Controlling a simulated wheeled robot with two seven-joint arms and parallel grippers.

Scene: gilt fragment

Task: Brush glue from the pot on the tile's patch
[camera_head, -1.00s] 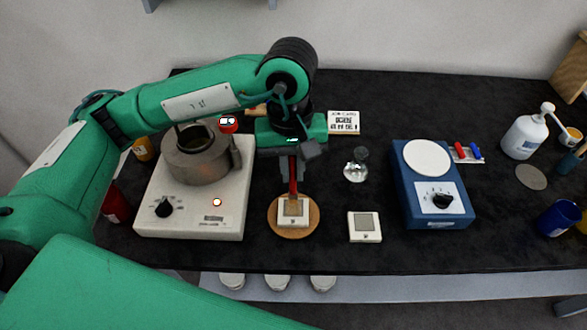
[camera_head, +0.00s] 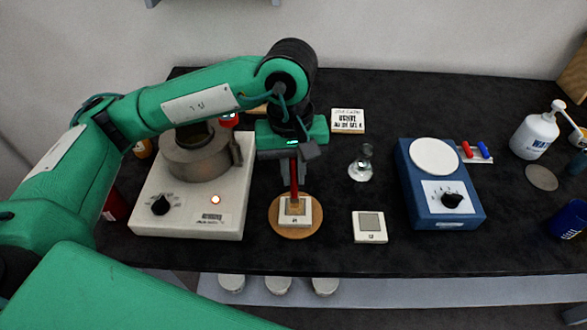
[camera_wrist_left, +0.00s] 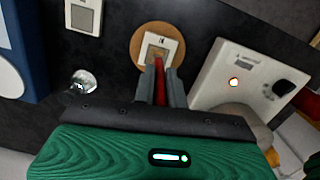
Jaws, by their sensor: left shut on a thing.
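My left gripper (camera_head: 292,178) is shut on a red-handled brush (camera_head: 294,185), held upright with its bristles down over a white tile (camera_head: 301,218). The bristles appear to be at the tile's patch; I cannot tell whether they touch. The tile lies on a round cork mat (camera_head: 278,229). In the left wrist view, the brush (camera_wrist_left: 159,80) points at the tile (camera_wrist_left: 169,49) on the mat (camera_wrist_left: 140,45). The metal pot (camera_head: 196,160) sits on a white hot plate (camera_head: 185,224) to the left, partly behind my arm. My right gripper is not in view.
A second tile with a grey patch (camera_head: 369,237) lies to the right, near the front edge. A small glass vessel (camera_head: 361,170) and a blue device with a white disc (camera_head: 444,213) stand beyond it. A lettered card (camera_head: 347,121) lies behind. A white bottle (camera_head: 533,137) stands far right.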

